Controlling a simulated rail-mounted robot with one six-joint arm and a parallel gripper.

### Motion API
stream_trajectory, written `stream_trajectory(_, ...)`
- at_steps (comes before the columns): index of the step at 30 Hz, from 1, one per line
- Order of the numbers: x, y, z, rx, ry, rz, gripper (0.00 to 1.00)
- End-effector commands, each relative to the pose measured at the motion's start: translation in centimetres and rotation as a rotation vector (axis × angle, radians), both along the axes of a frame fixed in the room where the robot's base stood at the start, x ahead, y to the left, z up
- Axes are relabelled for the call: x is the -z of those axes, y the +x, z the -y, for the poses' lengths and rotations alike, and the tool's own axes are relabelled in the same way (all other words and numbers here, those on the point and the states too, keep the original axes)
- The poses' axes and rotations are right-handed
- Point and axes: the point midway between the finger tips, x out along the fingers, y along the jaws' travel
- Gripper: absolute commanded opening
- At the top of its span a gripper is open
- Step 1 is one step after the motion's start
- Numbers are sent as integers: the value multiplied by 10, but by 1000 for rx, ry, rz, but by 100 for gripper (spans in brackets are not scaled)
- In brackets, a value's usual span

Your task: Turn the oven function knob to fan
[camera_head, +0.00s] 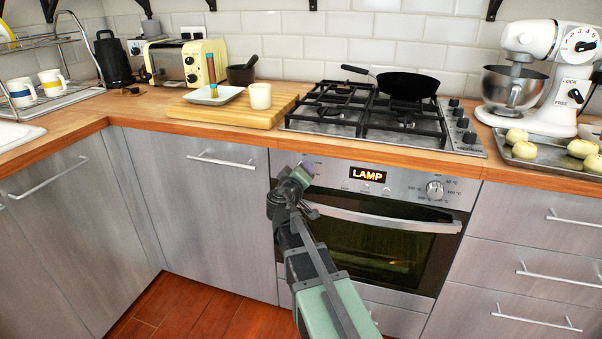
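The oven (330,182) is set under the counter, with a steel control panel across its top. Its lit display (367,174) reads LAMP in orange letters. My gripper (304,171) is up against the left part of this panel, left of the display, where the function knob would sit. The gripper covers that spot, so the function knob and its pointer cannot be made out. I cannot tell whether the fingers are open or closed on it. A round temperature knob (435,190) with printed degree marks is at the right of the panel.
The oven door handle (385,218) is a long curved bar just below the panel, close to my gripper and arm. The counter edge (360,150) juts above it. A gas hob (380,112) with a black pan (408,85) stands over the oven. The floor at left is clear.

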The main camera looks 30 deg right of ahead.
Motion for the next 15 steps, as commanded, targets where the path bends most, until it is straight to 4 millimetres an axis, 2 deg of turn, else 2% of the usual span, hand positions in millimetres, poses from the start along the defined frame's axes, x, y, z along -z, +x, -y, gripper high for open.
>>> stream_trajectory(13,0,-1,0,1,8,7,20)
stream_trajectory(14,0,-1,0,1,8,7,48)
stream_trajectory(15,0,-1,0,1,8,7,54)
